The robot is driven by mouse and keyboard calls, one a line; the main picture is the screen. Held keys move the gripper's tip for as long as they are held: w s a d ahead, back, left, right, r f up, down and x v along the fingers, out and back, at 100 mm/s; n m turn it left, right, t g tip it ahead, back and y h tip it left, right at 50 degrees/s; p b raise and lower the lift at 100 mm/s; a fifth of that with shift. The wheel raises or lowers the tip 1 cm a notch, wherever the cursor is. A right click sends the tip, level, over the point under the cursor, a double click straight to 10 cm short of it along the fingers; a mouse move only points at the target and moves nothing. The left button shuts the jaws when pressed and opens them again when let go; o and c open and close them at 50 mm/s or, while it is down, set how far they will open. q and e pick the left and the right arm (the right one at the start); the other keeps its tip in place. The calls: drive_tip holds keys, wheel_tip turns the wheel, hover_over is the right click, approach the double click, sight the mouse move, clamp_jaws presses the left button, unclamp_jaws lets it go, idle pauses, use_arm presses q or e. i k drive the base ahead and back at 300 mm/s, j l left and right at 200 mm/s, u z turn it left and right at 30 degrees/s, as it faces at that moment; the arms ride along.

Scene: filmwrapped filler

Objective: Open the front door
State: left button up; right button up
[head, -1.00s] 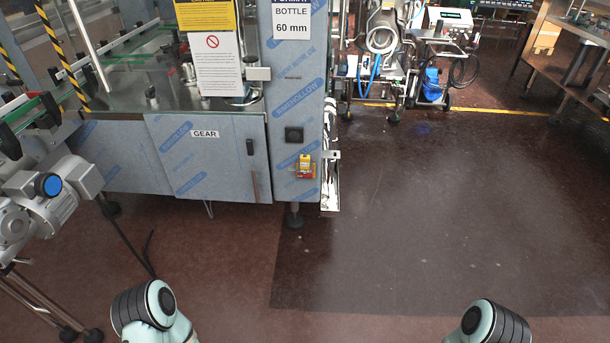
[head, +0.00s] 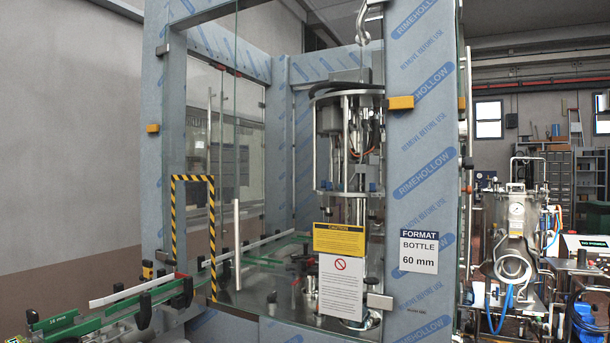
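The filler machine's front door is a clear glass panel (head: 275,215) framed by film-wrapped posts. A slim pale vertical handle (head: 237,230) stands near its left edge. A yellow caution sign (head: 339,239) and a white notice with a red prohibition mark (head: 341,287) show at its lower right. The door looks shut, but clear glass makes this hard to be sure of. Neither of my grippers is in this view.
A conveyor with green and white rails (head: 130,295) runs into the machine at lower left through a yellow-black striped frame (head: 212,225). A blue-wrapped post (head: 420,180) stands right of the glass. A wheeled tank unit (head: 515,235) stands farther right.

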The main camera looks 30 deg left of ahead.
sight(341, 278)
drive_tip(key=i+u, duration=0.1)
drive_tip(key=u, duration=0.3)
drive_tip(key=i+j+u, duration=0.1)
drive_tip(key=u, duration=0.65)
drive_tip(key=i+u, duration=0.15)
drive_tip(key=u, duration=0.25)
drive_tip(key=i+l+u, duration=0.7)
drive_tip(key=i+l, duration=0.1)
drive_tip(key=l, duration=0.1)
